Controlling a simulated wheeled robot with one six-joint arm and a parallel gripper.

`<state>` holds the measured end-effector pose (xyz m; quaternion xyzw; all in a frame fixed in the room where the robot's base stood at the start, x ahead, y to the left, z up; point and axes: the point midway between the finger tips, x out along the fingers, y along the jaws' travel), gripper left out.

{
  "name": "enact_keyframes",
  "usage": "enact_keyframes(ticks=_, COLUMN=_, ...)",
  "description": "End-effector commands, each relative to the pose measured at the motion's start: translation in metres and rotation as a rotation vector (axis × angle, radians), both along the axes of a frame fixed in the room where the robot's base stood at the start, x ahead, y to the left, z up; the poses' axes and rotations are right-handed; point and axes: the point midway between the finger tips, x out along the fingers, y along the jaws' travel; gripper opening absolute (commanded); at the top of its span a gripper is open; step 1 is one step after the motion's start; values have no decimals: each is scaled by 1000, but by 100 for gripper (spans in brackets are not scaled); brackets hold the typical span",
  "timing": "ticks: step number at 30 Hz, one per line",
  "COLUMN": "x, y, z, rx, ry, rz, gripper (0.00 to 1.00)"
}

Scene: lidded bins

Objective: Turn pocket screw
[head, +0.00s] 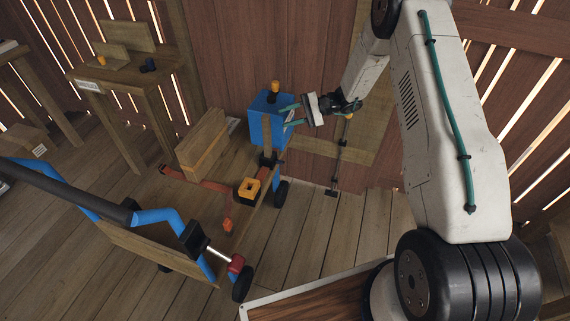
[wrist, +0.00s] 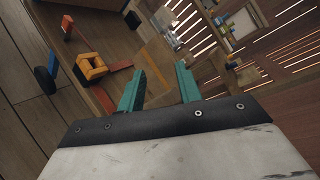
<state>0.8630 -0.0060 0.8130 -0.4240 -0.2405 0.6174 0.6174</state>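I cannot make out a pocket screw for certain in either view. My gripper (head: 293,115) is held beside the blue box (head: 257,130) on the cart, its teal fingers pointing left toward it. The fingers are apart, with nothing seen between them; the wrist view also shows my gripper (wrist: 158,88) open. An orange-yellow knob (head: 275,87) stands upright on top of the blue box. An orange block with a dark hole (head: 249,189) lies on the cart's wooden deck, and it also shows in the wrist view (wrist: 91,67). I cannot tell whether the fingers touch the box.
The cart has a blue frame (head: 160,217), a dark handle bar (head: 75,188) and black wheels. A wooden table (head: 130,80) stands at the back left. Plank floor is clear right of the cart.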

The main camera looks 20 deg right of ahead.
Motion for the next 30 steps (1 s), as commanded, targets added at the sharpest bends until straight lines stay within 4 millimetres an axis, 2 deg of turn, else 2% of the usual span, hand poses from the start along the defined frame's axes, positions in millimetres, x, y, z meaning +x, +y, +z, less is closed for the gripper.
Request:
enact_keyframes(ticks=1, x=5, y=-7, z=-33, rx=36, ry=15, rz=-45, gripper=35)
enact_keyframes(ticks=5, x=18, y=-24, z=-104, rx=119, ry=27, rz=-174, gripper=35)
enact_keyframes(ticks=9, x=19, y=-41, z=-180, rx=191, ry=34, rz=-312, gripper=35)
enact_keyframes(ticks=12, x=14, y=-51, z=-224, rx=224, ry=35, rz=-395, gripper=35)
enact_keyframes(ticks=15, x=7, y=-57, z=-255, rx=247, ry=38, rz=-457, gripper=35)
enact_keyframes(ticks=18, x=3, y=-62, z=-274, rx=258, ry=36, rz=-497, gripper=35)
enact_keyframes(ticks=22, x=4, y=-59, z=-283, rx=263, ry=35, rz=-514, gripper=35)
enact_keyframes(ticks=30, x=27, y=-26, z=-283, rx=262, ry=35, rz=-513, gripper=35)
